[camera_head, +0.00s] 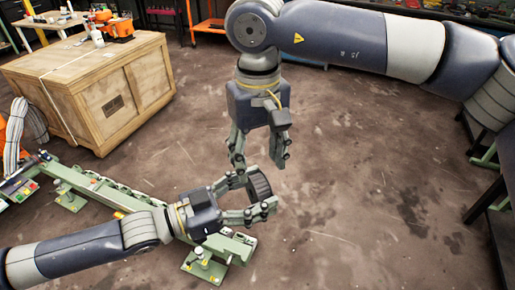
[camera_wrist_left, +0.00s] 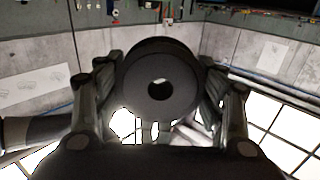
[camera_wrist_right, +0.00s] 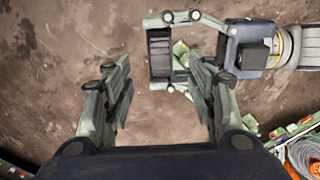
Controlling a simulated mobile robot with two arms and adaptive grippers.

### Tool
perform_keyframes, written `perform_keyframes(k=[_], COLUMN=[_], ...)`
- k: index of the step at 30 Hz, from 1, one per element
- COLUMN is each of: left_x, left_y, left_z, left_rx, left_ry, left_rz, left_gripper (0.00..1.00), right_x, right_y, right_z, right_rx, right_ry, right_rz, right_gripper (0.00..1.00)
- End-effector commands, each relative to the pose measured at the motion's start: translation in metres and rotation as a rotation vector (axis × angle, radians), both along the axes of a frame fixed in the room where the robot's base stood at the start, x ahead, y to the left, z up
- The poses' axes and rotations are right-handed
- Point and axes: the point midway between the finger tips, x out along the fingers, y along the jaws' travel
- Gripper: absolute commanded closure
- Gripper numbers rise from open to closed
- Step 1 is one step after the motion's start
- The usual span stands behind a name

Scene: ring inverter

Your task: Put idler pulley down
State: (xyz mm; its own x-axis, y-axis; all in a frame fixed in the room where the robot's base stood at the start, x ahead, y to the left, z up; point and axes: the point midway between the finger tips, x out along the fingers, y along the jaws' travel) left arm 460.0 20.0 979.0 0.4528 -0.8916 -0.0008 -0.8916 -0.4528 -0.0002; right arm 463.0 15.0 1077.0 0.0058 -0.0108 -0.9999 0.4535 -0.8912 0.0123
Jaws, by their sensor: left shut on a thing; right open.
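The idler pulley (camera_head: 260,186) is a dark, thick ring-like wheel. My left gripper (camera_head: 262,194) is shut on it and holds it above the floor, near the end of the green rail. In the left wrist view the pulley (camera_wrist_left: 158,84) sits face-on between the fingers, its centre hole visible. My right gripper (camera_head: 259,160) is open and empty, pointing down just above the pulley. In the right wrist view the pulley (camera_wrist_right: 160,54) shows beyond the open right fingers (camera_wrist_right: 163,100), held by the left gripper.
A green rail (camera_head: 120,196) on feet runs along the lower left, under my left arm. A wooden crate (camera_head: 135,85) stands at the upper left with an orange item (camera_head: 117,27) on top. A dark bench frame (camera_head: 490,200) is at the right edge. The floor (camera_head: 370,190) at centre right is clear.

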Motion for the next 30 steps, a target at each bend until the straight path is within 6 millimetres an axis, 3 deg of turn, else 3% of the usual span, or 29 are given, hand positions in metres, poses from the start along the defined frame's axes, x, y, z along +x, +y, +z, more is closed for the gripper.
perform_keyframes(k=[9, 15, 29, 30], left_x=[0.000, 0.000, 0.000, 0.000], left_y=[0.000, 0.000, 0.000, 0.000], left_z=[0.002, 0.002, 0.002, 0.002], left_rx=[-0.004, -0.004, -0.004, -0.004], left_ry=[-0.004, -0.004, -0.004, -0.004], left_rz=[-0.001, -0.001, -0.001, -0.001], left_gripper=[0.65, 0.65, 0.65, 0.65], right_x=[0.000, 0.000, 0.000, 0.000], right_y=[-0.001, 0.000, 0.000, 0.000], right_z=[-0.062, -0.089, -0.101, -0.100], right_rx=[0.000, 0.002, 0.003, 0.003], right_ry=[0.004, 0.003, 0.003, 0.003], right_rz=[-0.002, -0.002, -0.002, -0.002], right_gripper=[0.48, 0.48, 0.48, 0.57])
